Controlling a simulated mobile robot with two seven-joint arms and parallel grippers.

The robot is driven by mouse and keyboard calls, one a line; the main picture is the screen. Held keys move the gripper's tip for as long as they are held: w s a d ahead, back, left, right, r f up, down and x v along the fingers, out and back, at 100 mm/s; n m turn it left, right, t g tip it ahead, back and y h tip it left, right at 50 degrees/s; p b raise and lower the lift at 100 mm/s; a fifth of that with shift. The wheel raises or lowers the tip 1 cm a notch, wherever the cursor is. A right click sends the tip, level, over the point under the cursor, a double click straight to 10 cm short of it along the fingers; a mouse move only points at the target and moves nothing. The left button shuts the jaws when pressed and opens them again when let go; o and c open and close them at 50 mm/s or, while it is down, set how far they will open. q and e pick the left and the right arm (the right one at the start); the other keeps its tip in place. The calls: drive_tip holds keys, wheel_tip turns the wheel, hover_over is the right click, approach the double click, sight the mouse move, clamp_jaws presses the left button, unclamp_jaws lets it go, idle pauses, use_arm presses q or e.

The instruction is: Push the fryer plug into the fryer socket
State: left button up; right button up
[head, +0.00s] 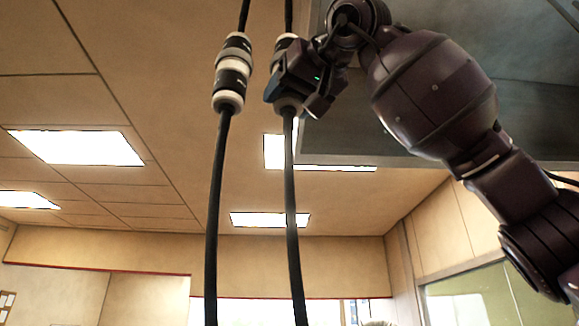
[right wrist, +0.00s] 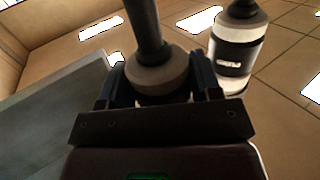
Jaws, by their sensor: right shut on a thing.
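My right gripper (head: 285,82) is shut around a connector on the right-hand hanging cable, which I take to be the fryer plug (head: 288,105). In the right wrist view, the plug's grey round end (right wrist: 160,78) sits between the two fingers (right wrist: 163,92), with its black cable (right wrist: 148,25) running out of it. A pale ring above the gripper, probably the fryer socket (head: 285,41), hangs from an upper cable in line with the plug. The gripper hides the join, so I cannot tell how deeply they meet. My left gripper is not in view.
A second connector pair (head: 231,75), white, grey and black, hangs joined on a cable close to the left; it also shows in the right wrist view (right wrist: 236,50). A grey hood-like box (head: 390,150) is behind my right arm. Left of the cables is open.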

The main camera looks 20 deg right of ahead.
drive_tip(key=shift+r, duration=0.15)
drive_tip(key=o, duration=1.4)
drive_tip(key=shift+c, duration=0.2)
drive_tip(key=b+v, duration=0.1)
drive_tip(key=v, duration=1)
drive_tip(key=shift+b, duration=0.35)
drive_tip(key=shift+w, duration=0.1)
